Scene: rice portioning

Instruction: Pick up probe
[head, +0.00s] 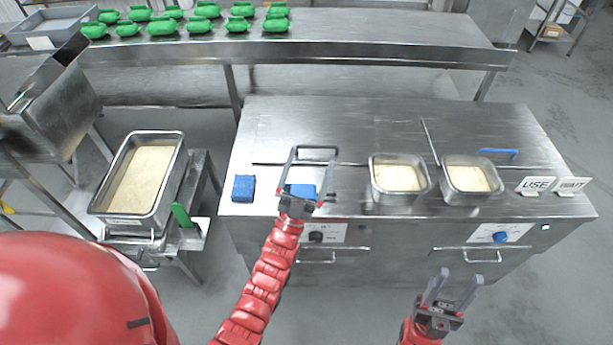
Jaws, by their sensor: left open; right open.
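A thin blue object (500,151), which looks like the probe, lies on the steel counter at the right, behind the right-hand rice pan. Its details are too small to tell. My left gripper (314,158) is open and empty over the counter, left of the two rice pans and far left of the blue object. A blue block (301,190) shows between and below its fingers; I cannot tell whether they touch. My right gripper (461,277) is open and empty in front of the counter, low and nearer to me than the blue object.
Two small pans (399,193) (470,196) hold rice on the counter (375,125). USE (536,184) and WAIT (573,184) signs stand at the right. Another blue block (243,188) lies left. A large rice tray (180,165) stands left; green packs (237,25) line the rear shelf.

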